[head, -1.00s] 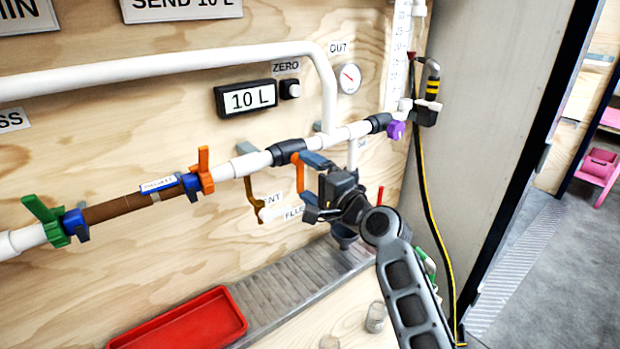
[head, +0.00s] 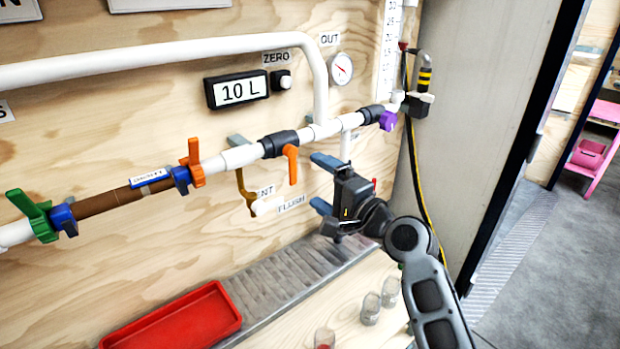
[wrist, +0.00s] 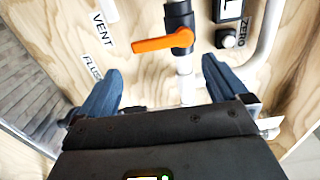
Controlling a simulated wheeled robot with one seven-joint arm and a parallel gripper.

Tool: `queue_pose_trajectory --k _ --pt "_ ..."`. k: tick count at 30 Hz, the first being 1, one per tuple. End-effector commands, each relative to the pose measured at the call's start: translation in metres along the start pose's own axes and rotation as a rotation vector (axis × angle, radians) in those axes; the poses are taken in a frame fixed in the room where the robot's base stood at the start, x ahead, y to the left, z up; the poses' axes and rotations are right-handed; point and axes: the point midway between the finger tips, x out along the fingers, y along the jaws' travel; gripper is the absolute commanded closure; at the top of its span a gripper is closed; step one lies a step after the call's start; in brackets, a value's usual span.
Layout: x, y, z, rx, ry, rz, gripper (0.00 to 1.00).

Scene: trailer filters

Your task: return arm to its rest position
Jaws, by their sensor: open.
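My gripper (head: 318,184) is open and empty. Its two blue fingers point left toward the plywood wall, at the right of the orange-handled valve. It also shows in the wrist view (wrist: 162,68), with the fingers spread wide. The orange handle (head: 291,163) hangs down from its dark valve body on the white pipe, apart from the fingers. In the wrist view the orange handle (wrist: 152,45) lies beyond the fingertips, and nothing is between the fingers. My arm reaches in from the lower right of the head view.
The white pipe (head: 150,58) and several valves line the wall. A display (head: 238,90) reads 10 L. A red tray (head: 180,318) and metal drain grate (head: 290,278) lie below. Glass jars (head: 370,308) stand near my arm. A yellow-black hose (head: 414,180) hangs at right.

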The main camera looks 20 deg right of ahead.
Motion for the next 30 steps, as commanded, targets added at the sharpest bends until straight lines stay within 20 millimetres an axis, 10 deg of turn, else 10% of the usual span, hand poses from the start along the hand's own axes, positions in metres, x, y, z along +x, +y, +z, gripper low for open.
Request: queue_pose_trajectory --k 21,30 --pt "-0.017 0.003 0.000 -0.004 0.003 0.004 0.00" --pt "-0.092 0.078 0.014 -0.212 0.100 0.115 0.00"
